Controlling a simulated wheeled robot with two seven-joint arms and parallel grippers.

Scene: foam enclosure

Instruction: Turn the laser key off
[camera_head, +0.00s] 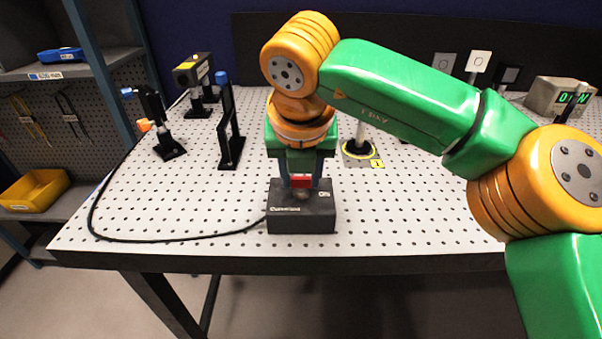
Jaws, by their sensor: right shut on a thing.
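The laser key box (302,222) is a dark box near the front edge of the perforated table, with white lettering and a cable from its left side. A red part (301,179) shows at its top, with a dark round knob below it. My right gripper (300,184) points down from above and is shut on the key at the box's top. The gripper body hides much of the key, so its exact angle cannot be told. My left gripper is not in view.
The white perforated table (400,215) is clear left and right of the box. Optical mounts (231,130) stand behind left. A black cable (170,241) loops across the left side.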

